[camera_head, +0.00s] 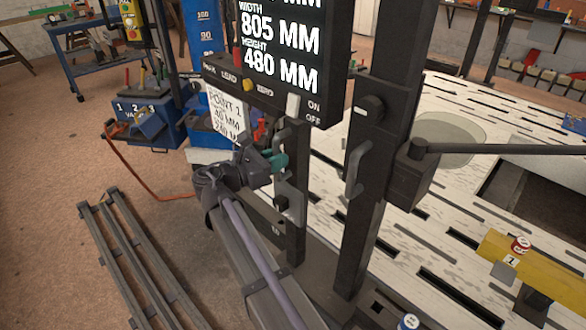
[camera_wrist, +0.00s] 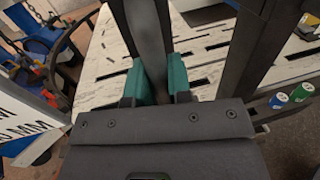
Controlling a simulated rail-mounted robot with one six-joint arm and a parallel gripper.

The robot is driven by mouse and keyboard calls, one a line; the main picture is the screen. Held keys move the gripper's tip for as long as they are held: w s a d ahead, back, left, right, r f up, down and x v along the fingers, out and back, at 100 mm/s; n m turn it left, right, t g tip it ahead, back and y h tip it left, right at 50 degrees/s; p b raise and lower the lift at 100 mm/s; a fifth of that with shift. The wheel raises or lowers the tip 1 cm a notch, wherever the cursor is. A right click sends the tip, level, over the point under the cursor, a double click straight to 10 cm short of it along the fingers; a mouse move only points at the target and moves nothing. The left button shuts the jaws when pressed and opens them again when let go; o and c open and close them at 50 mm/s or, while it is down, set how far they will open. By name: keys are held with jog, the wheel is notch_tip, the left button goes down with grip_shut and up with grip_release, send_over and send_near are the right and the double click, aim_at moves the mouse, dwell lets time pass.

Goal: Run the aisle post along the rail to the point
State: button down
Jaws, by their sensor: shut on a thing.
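Two dark upright posts stand at the frame bench in the head view, the left one (camera_head: 296,240) on the aisle side and the right one (camera_head: 372,215) over the slatted bench top. The left post carries a grey handle (camera_head: 290,195). My gripper (camera_head: 279,161) reaches it from the left, its teal fingertips at the handle's upper part. In the wrist view my gripper (camera_wrist: 160,86) has its teal fingers shut on a dark upright bar (camera_wrist: 150,38), which looks like that handle. A white sign (camera_head: 225,112) reads "POINT 1"; its lower lines are partly hidden.
A display (camera_head: 283,50) above reads width 805 MM and height 480 MM. A dark horizontal bar (camera_head: 500,149) runs right from the right post. A dark slatted rack (camera_head: 130,255) lies on the floor at left.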

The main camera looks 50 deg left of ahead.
jog(key=a, duration=1)
jog(key=shift+s, duration=0.4)
jog(key=c, duration=1.1)
grip_release()
jog(key=s, duration=0.3)
jog(key=s+a, duration=0.1)
jog(key=s, duration=0.6)
jog(key=shift+s+a, duration=0.2)
jog(key=shift+s, duration=0.15)
